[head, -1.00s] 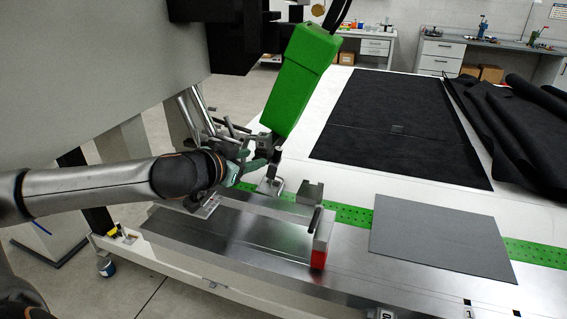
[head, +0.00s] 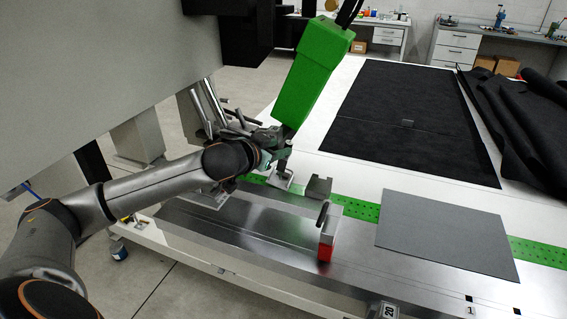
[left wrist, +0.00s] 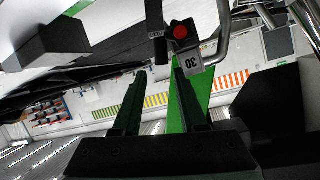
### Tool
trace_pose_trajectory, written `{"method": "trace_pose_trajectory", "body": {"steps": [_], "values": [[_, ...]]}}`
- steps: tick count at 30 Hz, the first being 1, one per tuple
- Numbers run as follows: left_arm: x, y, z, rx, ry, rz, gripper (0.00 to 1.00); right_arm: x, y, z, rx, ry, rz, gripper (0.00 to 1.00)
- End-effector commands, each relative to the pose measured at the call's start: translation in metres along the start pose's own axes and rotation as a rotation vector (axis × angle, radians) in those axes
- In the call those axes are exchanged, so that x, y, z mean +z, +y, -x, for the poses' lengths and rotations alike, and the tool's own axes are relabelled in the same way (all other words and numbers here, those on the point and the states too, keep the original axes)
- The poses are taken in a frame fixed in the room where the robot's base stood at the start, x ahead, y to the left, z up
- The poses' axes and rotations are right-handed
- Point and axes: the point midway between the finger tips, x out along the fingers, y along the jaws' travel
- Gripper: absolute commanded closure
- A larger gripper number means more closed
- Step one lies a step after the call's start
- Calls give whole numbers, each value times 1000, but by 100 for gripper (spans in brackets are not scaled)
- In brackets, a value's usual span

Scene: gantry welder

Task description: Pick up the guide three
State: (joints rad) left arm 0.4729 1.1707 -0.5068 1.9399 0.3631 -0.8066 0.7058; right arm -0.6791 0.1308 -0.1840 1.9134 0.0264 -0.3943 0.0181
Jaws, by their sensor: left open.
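In the left wrist view, a part tagged "30" (left wrist: 193,64) with a red round knob and a bent metal handle lies just beyond my fingertips; I cannot tell for sure that it is guide three. My left gripper (left wrist: 158,88) is open, with nothing clearly between its fingers. In the head view, my left gripper (head: 272,152) is at the foot of the green welder head (head: 311,75), largely hidden among metal parts. A silver-and-red block (head: 327,235) with a dark handle stands on the metal table edge, right of the gripper. My right gripper is not in view.
A part tagged "20" (head: 384,311) is at the bottom edge. A dark grey block (head: 318,187) stands by the green perforated strip (head: 360,210). A grey sheet (head: 445,235) and black fabric (head: 410,115) lie on the table. The grey gantry (head: 100,80) overhangs my left arm.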

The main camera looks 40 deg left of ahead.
Motion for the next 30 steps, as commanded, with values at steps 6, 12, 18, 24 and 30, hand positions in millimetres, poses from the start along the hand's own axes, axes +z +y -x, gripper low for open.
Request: {"method": "trace_pose_trajectory", "body": {"steps": [6, 12, 18, 24, 30], "values": [[-6, -4, -26, -2, 1, 3, 58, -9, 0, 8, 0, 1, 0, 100], [-2, -4, -45, -3, -2, 2, 58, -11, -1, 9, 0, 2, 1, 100], [-2, -5, -48, -4, -2, -1, 58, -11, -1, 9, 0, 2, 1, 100], [-1, -5, -48, -5, -3, -1, 76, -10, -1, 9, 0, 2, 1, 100], [-1, -4, -47, -4, -3, -1, 98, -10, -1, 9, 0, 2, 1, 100]]}}
